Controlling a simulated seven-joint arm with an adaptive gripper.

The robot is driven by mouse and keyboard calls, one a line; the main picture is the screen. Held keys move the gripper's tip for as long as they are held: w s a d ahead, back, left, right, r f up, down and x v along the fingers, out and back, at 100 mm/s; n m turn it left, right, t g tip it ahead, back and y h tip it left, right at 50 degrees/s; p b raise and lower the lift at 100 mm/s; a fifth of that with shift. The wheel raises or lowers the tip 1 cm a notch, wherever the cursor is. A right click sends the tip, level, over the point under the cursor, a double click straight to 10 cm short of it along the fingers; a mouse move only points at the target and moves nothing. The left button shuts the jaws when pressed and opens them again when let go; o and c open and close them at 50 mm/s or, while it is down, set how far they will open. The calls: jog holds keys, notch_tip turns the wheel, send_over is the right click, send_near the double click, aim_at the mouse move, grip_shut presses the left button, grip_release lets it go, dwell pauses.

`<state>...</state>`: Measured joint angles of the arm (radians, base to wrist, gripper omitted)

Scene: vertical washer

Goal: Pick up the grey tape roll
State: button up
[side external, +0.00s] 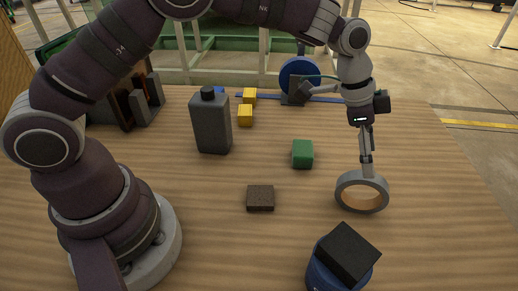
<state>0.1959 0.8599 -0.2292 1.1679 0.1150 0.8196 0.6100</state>
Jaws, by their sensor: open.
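My gripper (367,168) points down over the far rim of the roll. Its fingers are seen nearly edge-on and overlap each other, so the gap between them is hard to make out. The fingertips are at or just above the far rim; I cannot tell whether they touch it. The gripper is open and the roll rests on the table.
A green block (302,154) stands left of the roll and a dark brown block (260,198) lies further left. A blue can with a black block (348,253) on top is in front. A grey bottle (210,122), yellow blocks (245,115) and a blue disc (298,72) are behind.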

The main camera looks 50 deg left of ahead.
aim_at(353, 178)
jog(key=x, duration=0.2)
jog(key=s+x, duration=0.1)
jog(key=x, duration=0.1)
jog(key=shift+w+f, duration=0.15)
jog(key=shift+f, duration=0.35)
grip_shut()
